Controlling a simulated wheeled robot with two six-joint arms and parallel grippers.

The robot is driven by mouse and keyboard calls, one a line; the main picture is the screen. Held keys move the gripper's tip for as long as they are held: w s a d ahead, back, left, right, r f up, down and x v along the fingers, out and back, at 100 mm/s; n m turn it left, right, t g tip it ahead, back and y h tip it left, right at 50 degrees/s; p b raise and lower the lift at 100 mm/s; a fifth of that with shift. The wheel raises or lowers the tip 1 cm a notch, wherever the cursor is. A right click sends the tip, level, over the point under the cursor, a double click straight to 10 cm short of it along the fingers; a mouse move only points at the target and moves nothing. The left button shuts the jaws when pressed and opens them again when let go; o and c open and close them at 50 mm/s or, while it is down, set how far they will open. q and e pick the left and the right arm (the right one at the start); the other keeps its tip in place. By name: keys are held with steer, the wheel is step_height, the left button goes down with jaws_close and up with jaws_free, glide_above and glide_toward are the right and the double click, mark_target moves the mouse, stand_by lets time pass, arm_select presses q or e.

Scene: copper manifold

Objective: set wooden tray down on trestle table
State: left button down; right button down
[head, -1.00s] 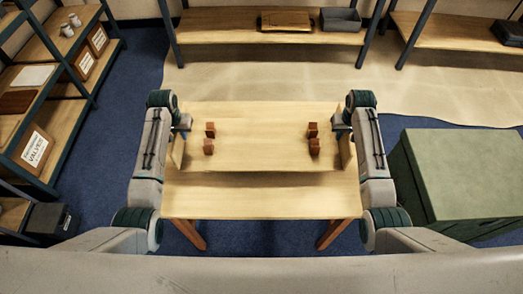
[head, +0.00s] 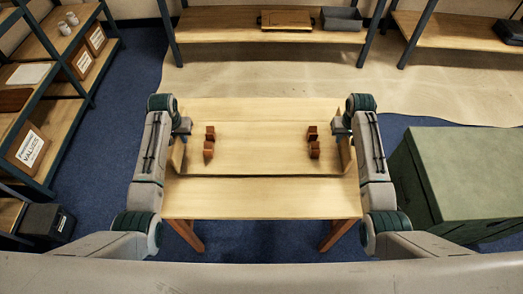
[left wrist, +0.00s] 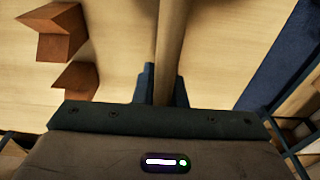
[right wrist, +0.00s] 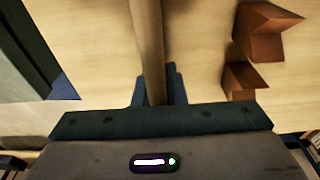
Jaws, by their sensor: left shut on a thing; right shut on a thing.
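The wooden tray (head: 260,150) is a pale board with upright end walls and brown angled blocks standing near both ends. It is level over the trestle table (head: 260,198), inside its outline; I cannot tell whether it touches the top. My left gripper (head: 182,126) is shut on the tray's left end wall, which runs between the fingers in the left wrist view (left wrist: 171,40). My right gripper (head: 341,126) is shut on the right end wall, seen in the right wrist view (right wrist: 148,40). The fingertips are partly hidden.
A green chest (head: 465,180) stands close to the right of the table. Shelving (head: 75,110) with boxes stands at the left. A long shelf (head: 225,30) with a brown case (head: 286,19) and grey bin (head: 341,18) is at the back. Bare tabletop shows before and behind the tray.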

arm_select(q)
steer(key=shift+f, duration=0.35)
arm_select(e)
steer(key=shift+f, duration=0.35)
arm_select(q)
steer(key=c, duration=1.5)
jaws_free()
steer(key=shift+r, duration=0.15)
arm_select(e)
steer(key=c, duration=1.5)
jaws_free()
steer(key=shift+r, duration=0.15)
arm_select(q)
steer(key=shift+r, duration=0.1)
steer(key=r, duration=0.3)
steer(key=s+r, duration=0.1)
steer(key=r, duration=0.7)
steer(key=shift+s+r, duration=0.2)
steer(key=shift+r, duration=0.15)
arm_select(e)
steer(key=shift+r, duration=0.2)
steer(key=r, duration=0.3)
steer(key=s+r, duration=0.1)
steer(key=r, duration=0.7)
steer(key=shift+s+r, duration=0.25)
